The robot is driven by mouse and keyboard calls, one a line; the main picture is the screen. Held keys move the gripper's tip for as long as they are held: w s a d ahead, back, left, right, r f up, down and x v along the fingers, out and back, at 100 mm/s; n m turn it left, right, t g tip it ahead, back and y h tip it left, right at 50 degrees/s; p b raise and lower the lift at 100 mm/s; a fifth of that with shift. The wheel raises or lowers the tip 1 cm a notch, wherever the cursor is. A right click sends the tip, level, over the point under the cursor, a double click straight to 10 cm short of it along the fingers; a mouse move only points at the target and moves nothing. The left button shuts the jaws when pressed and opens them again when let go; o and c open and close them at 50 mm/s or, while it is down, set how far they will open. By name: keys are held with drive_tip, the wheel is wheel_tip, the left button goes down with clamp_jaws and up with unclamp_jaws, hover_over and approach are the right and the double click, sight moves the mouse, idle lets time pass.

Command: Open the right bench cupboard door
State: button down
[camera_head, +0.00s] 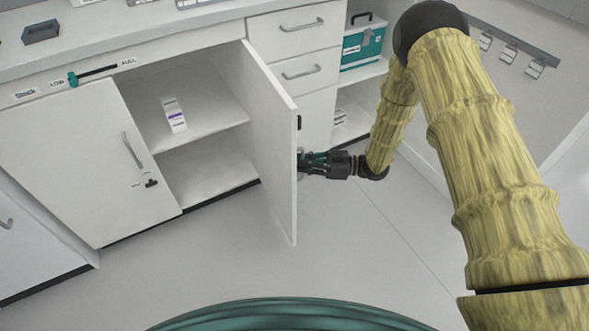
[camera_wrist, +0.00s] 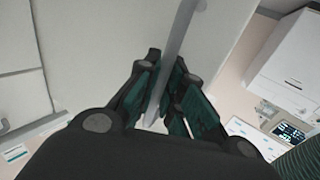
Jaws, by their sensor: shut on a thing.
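The right bench cupboard door (camera_head: 270,140) is a white panel swung wide open, standing out from the bench into the room. My gripper (camera_head: 306,162) is at the door's outer face near its free edge. In the wrist view my gripper (camera_wrist: 165,98) has its dark and green fingers closed around a long grey bar handle (camera_wrist: 180,45) on the white door. The open cupboard (camera_head: 200,105) shows a shelf with a small white box with a purple mark (camera_head: 173,114) on it. The handle is mostly hidden in the head view.
The left cupboard door (camera_head: 90,160) is shut. Drawers (camera_head: 300,70) are right of the opening, beside a shelf with a teal case (camera_head: 362,42). A slider (camera_head: 92,73) marked LOW and FULL is on the bench front. The grey floor (camera_head: 350,250) is clear near the door.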

drive_tip(key=shift+w+d, duration=1.35)
drive_tip(key=shift+d, duration=0.25)
drive_tip(key=c, duration=1.5)
unclamp_jaws()
drive_tip(key=d, duration=1.2)
drive_tip(key=shift+s, duration=0.2)
